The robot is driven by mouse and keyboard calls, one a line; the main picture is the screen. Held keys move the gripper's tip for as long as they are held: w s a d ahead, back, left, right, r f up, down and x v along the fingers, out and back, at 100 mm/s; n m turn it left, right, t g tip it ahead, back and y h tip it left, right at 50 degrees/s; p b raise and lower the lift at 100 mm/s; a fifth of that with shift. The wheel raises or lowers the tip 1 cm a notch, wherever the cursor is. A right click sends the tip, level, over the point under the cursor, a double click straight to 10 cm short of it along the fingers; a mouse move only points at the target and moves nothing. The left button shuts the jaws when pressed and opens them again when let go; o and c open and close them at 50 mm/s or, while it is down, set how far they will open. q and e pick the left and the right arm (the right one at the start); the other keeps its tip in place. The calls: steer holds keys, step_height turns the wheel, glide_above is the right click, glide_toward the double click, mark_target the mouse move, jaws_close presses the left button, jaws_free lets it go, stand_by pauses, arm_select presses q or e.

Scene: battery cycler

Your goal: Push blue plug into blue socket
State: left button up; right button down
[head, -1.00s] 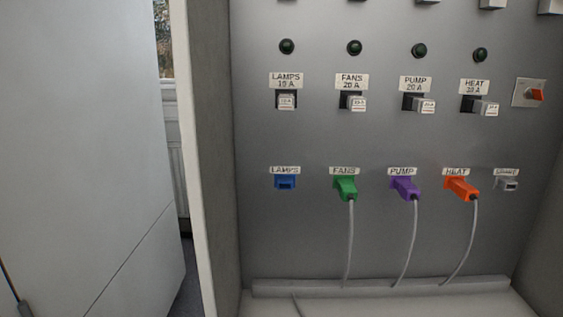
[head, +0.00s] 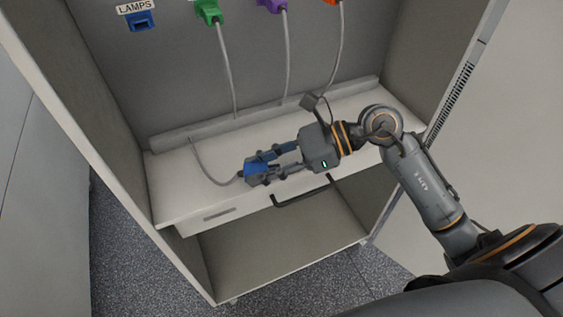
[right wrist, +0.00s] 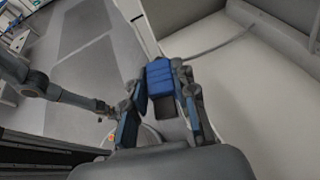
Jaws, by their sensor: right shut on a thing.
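The blue socket (head: 140,22) sits on the grey back panel under the LAMPS label, at the top left of the head view, and is empty. The blue plug (head: 252,172) is just above or on the white shelf, with its grey cable running left to the trunking. My right gripper (head: 262,165) reaches in from the right and is shut on the blue plug. In the right wrist view the plug (right wrist: 160,78) sits between the fingertips of that gripper (right wrist: 164,88). My left gripper is not in the head view.
Green (head: 208,12), purple (head: 271,5) and orange plugs stay in the panel with cables hanging down. A drawer with a dark handle (head: 301,192) is below the white shelf (head: 172,194). The cabinet's left side wall (head: 75,120) flanks the shelf.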

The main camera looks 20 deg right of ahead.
steer(key=a+r+n+g, duration=0.4)
steer(key=a+g, duration=0.1)
steer(key=a, duration=0.2)
steer(key=shift+w+a+f+n+g, duration=1.9)
steer(key=shift+f+n+g, duration=0.4)
steer(key=shift+f+g, duration=0.25)
steer(key=s+d+r+m+t, duration=0.6)
steer(key=d+r+m+t, duration=0.2)
steer(key=r+t, duration=0.15)
steer(key=w+a+m+t+h, duration=0.2)
steer(key=w+a+m+t, duration=0.25)
steer(key=w+a, duration=0.45)
steer(key=s+d+f+n+g+y, duration=0.1)
steer(key=s+d+f+n+g, duration=0.15)
steer(key=f+n+g, duration=0.4)
steer(key=s+d+f+n+g, duration=0.2)
steer(key=s+f+n+g, duration=0.1)
steer(key=f+n+g, duration=0.4)
steer(key=s+d+r+m+t, duration=0.1)
steer(key=d+r+m+t, duration=0.1)
steer(key=d+m+t, duration=1.1)
steer(key=shift+s+d+t+h, duration=0.2)
steer(key=shift+t+h, duration=0.1)
steer(key=shift+h, duration=0.1)
